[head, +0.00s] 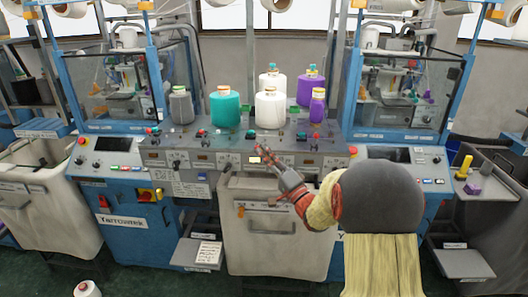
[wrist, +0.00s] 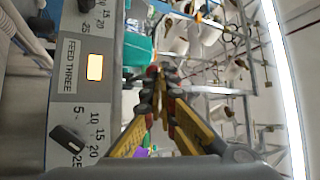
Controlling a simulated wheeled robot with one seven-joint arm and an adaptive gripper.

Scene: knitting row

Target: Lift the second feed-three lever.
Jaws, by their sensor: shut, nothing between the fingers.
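The control panel (head: 225,160) of the knitting machine runs across the middle of the head view. My gripper (head: 266,156) reaches up to its front edge, beside a lit display. In the wrist view my gripper (wrist: 160,82) has its yellow-sided fingers converging at dark tips, shut and empty. The label FEED THREE (wrist: 69,66) and the lit orange display (wrist: 95,67) lie left of the fingers. Small levers with coloured knobs (head: 248,136) stand on the panel top just behind my gripper in the head view. Which is the second feed-three lever I cannot tell; the fingertips partly hide that area.
A teal yarn cone (head: 225,107), white cones (head: 269,108) and purple cones (head: 317,105) stand behind the levers. A black dial knob (wrist: 66,137) is on the panel. A pale bin (head: 275,235) stands below the panel. Blue frames (head: 155,75) flank the cones.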

